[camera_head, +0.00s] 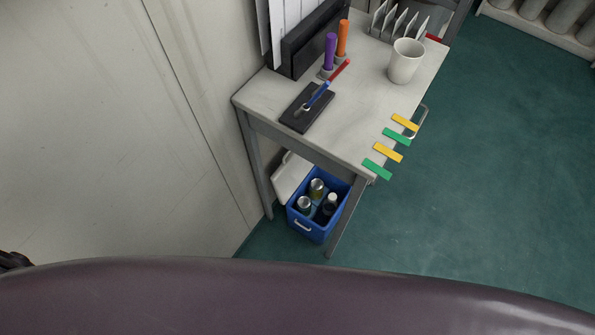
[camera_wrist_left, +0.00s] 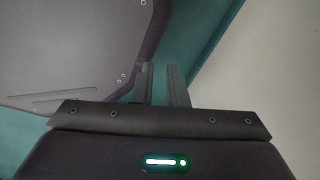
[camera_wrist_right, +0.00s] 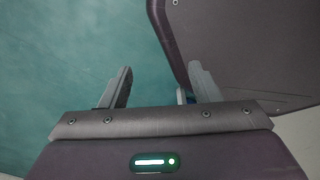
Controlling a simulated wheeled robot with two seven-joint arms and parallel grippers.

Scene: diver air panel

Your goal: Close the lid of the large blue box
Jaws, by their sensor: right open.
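The large blue box (camera_head: 308,228) stands on the floor under the small table in the head view. It is open, with several cans and bottles inside. Its white lid (camera_head: 290,178) is tilted up at the box's back left side, partly hidden by the table. My right gripper (camera_wrist_right: 161,72) is open and empty in the right wrist view. A small white and blue patch shows beside its right finger; I cannot tell what it is. My left gripper (camera_wrist_left: 160,68) has its fingers a little apart with nothing between them. Neither gripper is near the box in the head view.
The table (camera_head: 253,100) stands against the pale wall (camera_head: 90,120), its legs close to the box. It holds a white mug (camera_head: 405,62), a black tray (camera_head: 296,118), markers and coloured strips. Green floor (camera_head: 480,200) is free to the right.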

